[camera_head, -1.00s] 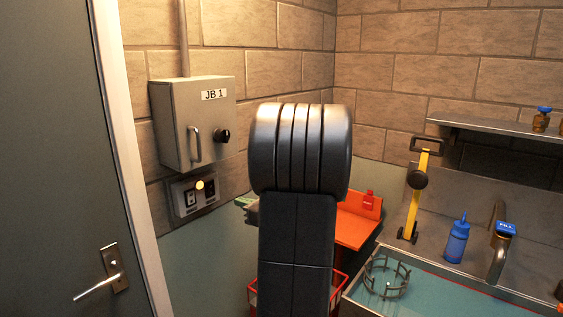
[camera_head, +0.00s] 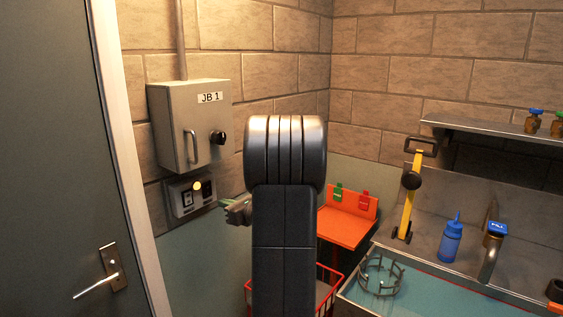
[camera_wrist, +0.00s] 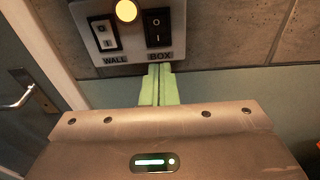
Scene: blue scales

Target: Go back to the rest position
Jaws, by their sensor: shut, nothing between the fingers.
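My gripper shows in the wrist view (camera_wrist: 160,86) with its two pale green fingers together and nothing between them. The fingertips sit just below the switch panel (camera_wrist: 130,25) in that view; I cannot tell whether they touch it. The panel has a WALL rocker (camera_wrist: 103,33), a BOX rocker (camera_wrist: 157,28) and a glowing yellow lamp (camera_wrist: 126,10). In the head view my arm stands in the middle, and part of my gripper shows at its left, below and right of the panel (camera_head: 190,195). The rest is hidden behind the arm.
A grey box marked JB 1 (camera_head: 188,125) hangs above the panel. A door (camera_head: 55,150) is at left. At right are an orange stand (camera_head: 345,228), a red basket (camera_head: 333,287), a sink bench (camera_head: 440,285) with a blue bottle (camera_head: 451,240), and a shelf (camera_head: 490,130).

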